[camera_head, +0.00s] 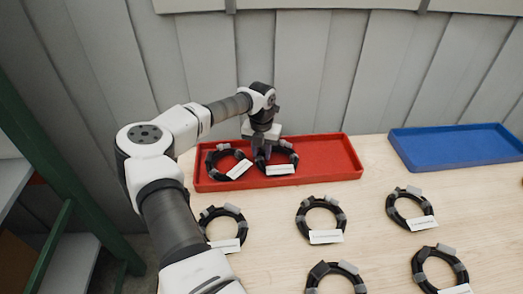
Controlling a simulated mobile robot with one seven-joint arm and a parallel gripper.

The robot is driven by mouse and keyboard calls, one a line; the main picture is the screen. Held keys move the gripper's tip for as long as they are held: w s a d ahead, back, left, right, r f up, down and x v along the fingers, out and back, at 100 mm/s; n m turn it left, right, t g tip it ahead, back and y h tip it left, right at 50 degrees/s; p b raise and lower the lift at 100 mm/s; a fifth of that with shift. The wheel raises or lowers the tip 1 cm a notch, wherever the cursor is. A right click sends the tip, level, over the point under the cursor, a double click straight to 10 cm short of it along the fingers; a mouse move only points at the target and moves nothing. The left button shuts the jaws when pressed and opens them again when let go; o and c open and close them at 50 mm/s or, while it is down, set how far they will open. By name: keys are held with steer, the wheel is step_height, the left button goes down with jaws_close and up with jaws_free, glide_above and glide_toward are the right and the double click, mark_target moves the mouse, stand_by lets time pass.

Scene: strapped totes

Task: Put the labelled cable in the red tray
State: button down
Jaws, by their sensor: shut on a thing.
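The red tray (332,158) lies at the back of the wooden table, left of centre. My gripper (265,155) points down over the middle of the tray and is shut on a coiled black cable (289,154) with a white label. That cable is at the tray; I cannot tell whether it touches the tray floor. Another labelled black cable coil (214,158) lies in the left part of the tray. The writing on the labels is too small to read. The fingertips are partly hidden by the cable.
A blue tray (455,148) lies at the back right. Several more labelled black cable coils lie on the table (375,240) in front, one of them here (309,233). A panelled wall stands behind the trays. A green-framed shelf (58,165) is at the left. The right part of the red tray is empty.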

steer(key=shift+f, duration=0.2)
steer(key=c, duration=1.1)
jaws_free()
steer(key=shift+r, duration=0.1)
steer(key=shift+r, duration=0.25)
step_height(320, 180, up, 12)
steer(key=b, duration=0.3)
